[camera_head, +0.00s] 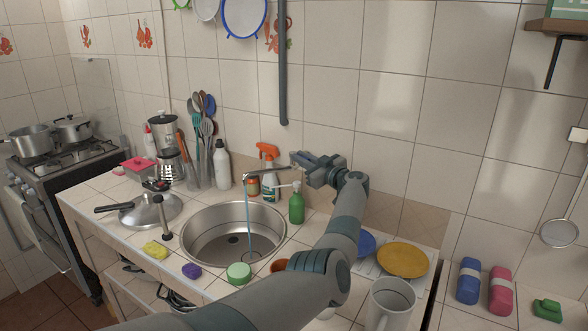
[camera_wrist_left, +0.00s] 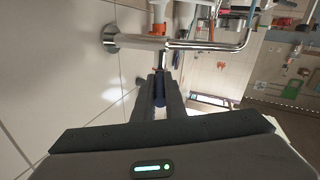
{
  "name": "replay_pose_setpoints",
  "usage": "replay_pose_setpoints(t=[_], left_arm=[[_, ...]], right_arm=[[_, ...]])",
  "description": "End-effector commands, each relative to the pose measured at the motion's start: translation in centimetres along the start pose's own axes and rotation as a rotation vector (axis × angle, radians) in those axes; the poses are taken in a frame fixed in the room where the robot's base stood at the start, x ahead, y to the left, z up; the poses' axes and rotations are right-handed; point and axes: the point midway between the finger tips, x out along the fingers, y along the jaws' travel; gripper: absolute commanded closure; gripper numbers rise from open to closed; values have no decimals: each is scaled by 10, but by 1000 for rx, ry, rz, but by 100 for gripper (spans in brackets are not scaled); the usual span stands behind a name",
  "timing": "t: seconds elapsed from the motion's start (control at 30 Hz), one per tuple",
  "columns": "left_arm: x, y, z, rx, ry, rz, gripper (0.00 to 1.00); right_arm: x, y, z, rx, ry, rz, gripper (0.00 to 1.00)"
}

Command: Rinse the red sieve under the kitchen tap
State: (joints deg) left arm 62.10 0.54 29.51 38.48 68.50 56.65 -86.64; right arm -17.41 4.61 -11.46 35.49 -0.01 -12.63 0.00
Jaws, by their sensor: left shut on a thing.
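The chrome tap (camera_head: 262,172) is on the wall over the round steel sink (camera_head: 188,240). A thin blue stream of water (camera_head: 249,215) runs from its spout into the sink. My left gripper (camera_head: 302,161) is at the wall end of the tap. In the left wrist view, its fingers (camera_wrist_left: 159,92) are shut on a small dark blue part below the chrome pipe (camera_wrist_left: 185,44), which looks like the tap handle. I do not see a red sieve in either view. My right gripper is not in view.
An orange spray bottle (camera_head: 268,175) and a green bottle (camera_head: 296,206) stand close to the tap. A white mug (camera_head: 391,304) and yellow plate (camera_head: 403,260) are at right.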

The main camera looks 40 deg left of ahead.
Motion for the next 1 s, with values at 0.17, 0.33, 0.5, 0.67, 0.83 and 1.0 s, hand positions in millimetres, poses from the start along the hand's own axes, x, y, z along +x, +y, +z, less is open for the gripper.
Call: replay_pose_setpoints(t=[0.17,0.33,0.5,0.67,0.83,1.0], left_arm=[[1,1,-1,-2,-1,0,100],[1,1,-1,-2,-1,1,100],[1,1,-1,-2,-1,1,71],[1,1,0,-2,-1,1,71],[-1,1,0,-2,-1,1,71],[-12,2,1,-4,-2,3,71]], right_arm=[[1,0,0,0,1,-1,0],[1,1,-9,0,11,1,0],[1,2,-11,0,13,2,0],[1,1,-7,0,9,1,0],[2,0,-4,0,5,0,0],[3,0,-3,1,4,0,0]])
